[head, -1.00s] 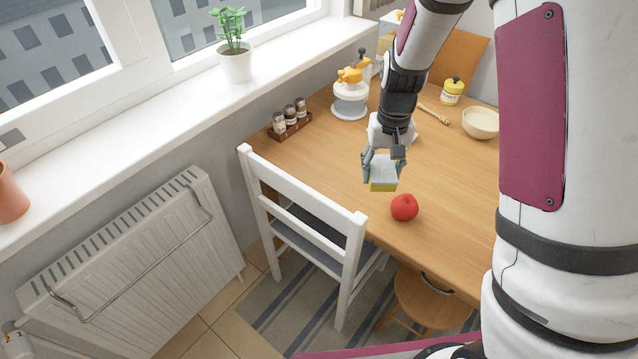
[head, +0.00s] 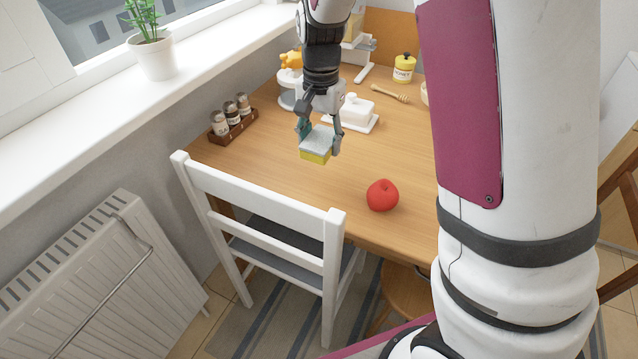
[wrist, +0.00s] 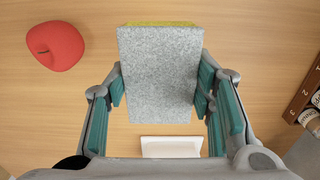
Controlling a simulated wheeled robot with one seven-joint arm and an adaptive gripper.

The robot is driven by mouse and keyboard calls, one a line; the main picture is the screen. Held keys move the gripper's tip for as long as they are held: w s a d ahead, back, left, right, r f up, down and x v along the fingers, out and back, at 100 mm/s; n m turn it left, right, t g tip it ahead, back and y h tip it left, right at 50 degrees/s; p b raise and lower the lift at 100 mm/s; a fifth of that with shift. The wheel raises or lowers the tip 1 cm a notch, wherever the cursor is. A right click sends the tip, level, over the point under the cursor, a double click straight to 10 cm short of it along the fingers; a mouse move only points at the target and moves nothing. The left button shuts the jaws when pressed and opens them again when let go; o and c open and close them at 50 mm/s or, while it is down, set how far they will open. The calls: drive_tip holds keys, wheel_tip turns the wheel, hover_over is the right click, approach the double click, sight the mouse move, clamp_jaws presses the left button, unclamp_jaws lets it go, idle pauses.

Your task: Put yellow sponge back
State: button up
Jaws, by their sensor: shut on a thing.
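The sponge (head: 315,156) is yellow below with a grey upper layer. My gripper (head: 319,143) is shut on it and holds it above the wooden table, left of the red apple. In the wrist view the grey face of the sponge (wrist: 160,75) fills the space between the teal finger pads, with a thin yellow edge showing at its far end. The pads press on its two long sides.
A red apple (head: 382,195) lies near the table's (head: 250,155) front edge. Behind my gripper are a white butter dish (head: 352,112), a honey dipper (head: 390,93) and a yellow-lidded jar (head: 404,68). A spice rack (head: 233,126) stands left. A white chair (head: 260,200) stands in front.

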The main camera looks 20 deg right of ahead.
sight(320, 182)
wheel_tip(320, 182, down, 10)
drive_tip(key=shift+r+b, duration=0.15)
drive_tip(key=shift+b, duration=0.75)
drive_tip(key=o, duration=1.1)
wheel_tip(320, 182, up, 12)
drive_tip(key=shift+r+p, duration=0.1)
drive_tip(key=shift+p, duration=1.1)
drive_tip(key=s+r+n, duration=0.2)
drive_tip(key=s+r, duration=0.2)
drive_tip(key=s, duration=0.4)
drive_tip(key=s+r+n+t, duration=0.15)
drive_tip(key=s+r, duration=0.25)
drive_tip(key=s, duration=0.4)
drive_tip(key=s+r+n, duration=0.3)
drive_tip(key=s+r, duration=0.2)
drive_tip(key=s, duration=0.3)
drive_tip(key=s+f+n, duration=0.2)
drive_tip(key=s, duration=0.7)
